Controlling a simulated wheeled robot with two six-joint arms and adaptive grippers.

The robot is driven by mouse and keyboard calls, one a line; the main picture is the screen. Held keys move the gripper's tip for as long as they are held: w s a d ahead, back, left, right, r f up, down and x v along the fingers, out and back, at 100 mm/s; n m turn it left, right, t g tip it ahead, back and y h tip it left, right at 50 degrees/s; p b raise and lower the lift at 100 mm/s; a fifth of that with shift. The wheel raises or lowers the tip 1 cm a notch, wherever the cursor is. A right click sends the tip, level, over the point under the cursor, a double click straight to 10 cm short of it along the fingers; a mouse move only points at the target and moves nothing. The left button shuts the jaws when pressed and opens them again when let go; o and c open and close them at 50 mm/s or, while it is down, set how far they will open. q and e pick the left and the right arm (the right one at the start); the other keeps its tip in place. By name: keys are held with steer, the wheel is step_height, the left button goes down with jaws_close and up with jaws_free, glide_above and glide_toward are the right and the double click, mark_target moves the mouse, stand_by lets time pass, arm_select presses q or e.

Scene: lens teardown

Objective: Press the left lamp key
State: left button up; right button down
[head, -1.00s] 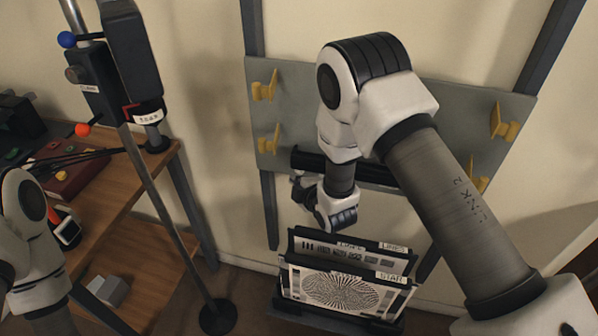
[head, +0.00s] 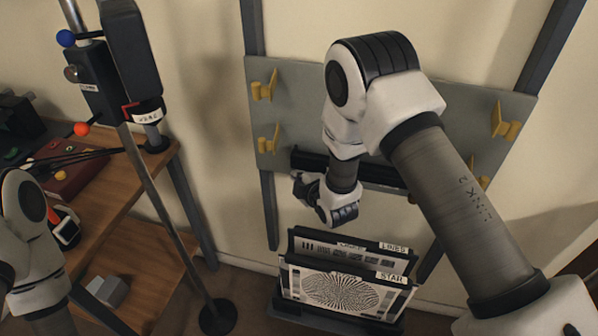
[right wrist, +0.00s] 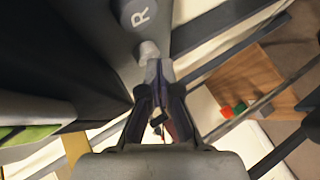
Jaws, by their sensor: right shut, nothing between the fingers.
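In the right wrist view, my right gripper (right wrist: 157,72) is shut and empty. A larger round grey piece marked "R" (right wrist: 140,14) is beside that key. No mark for a left key is readable. In the head view, my right arm reaches to the dark bar (head: 390,173) low on the wall board, and its fingers are mostly hidden. My left arm shows at the left edge, with its gripper out of view.
A grey wall board (head: 290,100) carries yellow hooks. Below it stands a rack with chart cards, including a STAR card (head: 340,290). A stand with a dark device (head: 130,50) and a wooden shelf table (head: 135,200) are on the left.

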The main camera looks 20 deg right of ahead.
steer(key=shift+w, duration=0.1)
steer(key=shift+s+a, duration=0.45)
steer(key=shift+s, duration=0.3)
steer(key=s+a+p, duration=0.1)
steer(key=s+a, duration=0.2)
steer(key=s, duration=0.2)
steer(key=shift+a, duration=0.2)
